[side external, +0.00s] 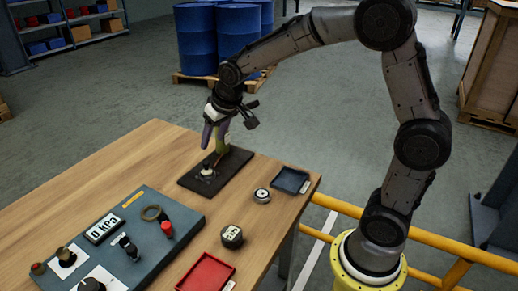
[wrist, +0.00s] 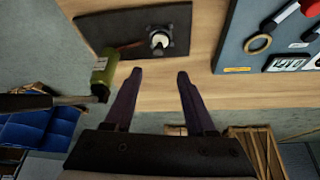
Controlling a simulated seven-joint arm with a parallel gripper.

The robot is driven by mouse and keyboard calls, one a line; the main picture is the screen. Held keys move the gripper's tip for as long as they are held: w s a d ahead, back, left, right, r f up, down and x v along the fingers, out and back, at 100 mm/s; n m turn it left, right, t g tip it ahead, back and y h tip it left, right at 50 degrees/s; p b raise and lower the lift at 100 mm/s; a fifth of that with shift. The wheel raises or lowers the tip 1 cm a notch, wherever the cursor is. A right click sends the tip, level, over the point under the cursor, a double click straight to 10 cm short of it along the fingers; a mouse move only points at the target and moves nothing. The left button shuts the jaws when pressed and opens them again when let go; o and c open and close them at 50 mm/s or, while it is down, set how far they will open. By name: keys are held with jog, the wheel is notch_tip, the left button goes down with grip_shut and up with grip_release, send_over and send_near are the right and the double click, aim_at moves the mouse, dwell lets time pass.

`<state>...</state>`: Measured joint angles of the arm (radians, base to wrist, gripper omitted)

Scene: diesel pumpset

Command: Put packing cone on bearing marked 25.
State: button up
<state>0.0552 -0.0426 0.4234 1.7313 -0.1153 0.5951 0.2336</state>
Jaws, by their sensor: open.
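My gripper (side external: 207,145) hangs over the dark mat (side external: 187,182) on the table, fingers down. In the wrist view my gripper (wrist: 160,74) is open, with nothing between its fingers. A small pale piece (side external: 207,172) on a grey base stands on the mat, below and apart from the fingertips; it also shows in the wrist view (wrist: 160,41). I cannot tell whether it is the packing cone. A silver round part (side external: 262,195) and a dark round part with a pale label (side external: 232,237) sit on the table. I cannot read a 25 on either.
A green bottle-like thing (wrist: 103,70) is close beside my left finger in the wrist view. A blue-grey panel (side external: 180,233) with knobs, a brass ring (side external: 155,213) and a kPa display fills the front. A blue tray (side external: 306,186) and red tray (side external: 230,267) lie near the edge.

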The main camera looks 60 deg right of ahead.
jog(key=s+a+r+n, duration=0.15)
jog(key=s+r, duration=0.45)
jog(key=s, duration=0.6)
jog(key=s+a+f+y, duration=0.1)
jog(key=s+a, duration=0.1)
jog(key=s, duration=1.4)
jog(key=shift+a+n+t, duration=0.2)
jog(key=shift+n+t, duration=0.2)
jog(key=shift+n, duration=0.05)
